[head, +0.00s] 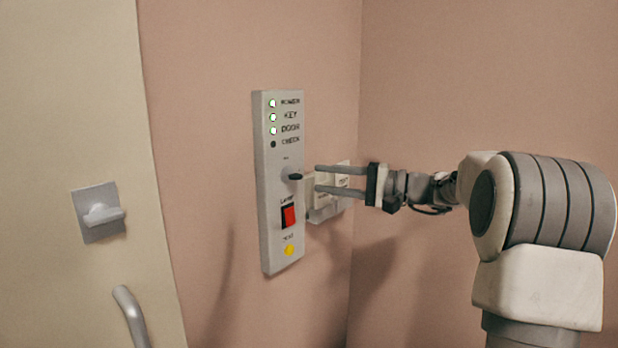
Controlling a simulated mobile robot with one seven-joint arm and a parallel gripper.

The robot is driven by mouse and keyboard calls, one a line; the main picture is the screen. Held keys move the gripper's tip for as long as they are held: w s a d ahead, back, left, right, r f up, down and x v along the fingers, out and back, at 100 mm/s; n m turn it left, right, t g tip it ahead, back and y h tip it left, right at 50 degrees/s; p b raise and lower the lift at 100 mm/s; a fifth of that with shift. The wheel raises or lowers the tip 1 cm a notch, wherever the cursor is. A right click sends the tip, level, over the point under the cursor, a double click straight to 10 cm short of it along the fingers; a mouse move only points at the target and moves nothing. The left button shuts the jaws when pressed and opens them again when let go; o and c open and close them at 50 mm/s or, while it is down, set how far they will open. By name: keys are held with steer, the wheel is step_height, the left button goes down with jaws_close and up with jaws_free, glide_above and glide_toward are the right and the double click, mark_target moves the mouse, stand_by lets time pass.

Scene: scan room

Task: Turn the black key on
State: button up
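The black key (295,177) sits in a round grey lock on the upright grey control panel (266,210) on the pink wall. Its black head looks roughly level. My gripper (317,179) is just right of the key, its two thin fingers pointing left, one above the other, with a clear gap between them. The upper fingertip is slightly above the key's height and the lower one slightly below. The fingers look empty and apart from the key, though the depth between them is hard to judge. The top three lamps, including KEY (273,117), glow green; the CHECK lamp (273,144) is dark.
Below the key are a red rocker switch (289,216) and a yellow button (289,250). A pale box with cards (327,213) is on the wall behind my fingers. At left, a cream door (60,280) has a grey turn latch (103,214) and a handle (131,315).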

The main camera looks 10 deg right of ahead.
steer(key=v, duration=1.2)
steer(key=shift+d, duration=0.2)
steer(key=s+a+n+g+h+p, duration=0.2)
steer(key=s+a+g+h+p, duration=0.45)
steer(key=a, duration=0.75)
steer(key=s+r+n+t+h+p, duration=0.25)
steer(key=s+h, duration=0.25)
steer(key=s, duration=0.5)
steer(key=s+a+f+n+h, duration=0.2)
steer(key=s+f+h, duration=0.1)
steer(key=s+f, duration=0.6)
steer(key=shift+s+h+b, duration=0.35)
steer(key=shift+s+b, duration=0.1)
steer(key=shift+s, duration=0.55)
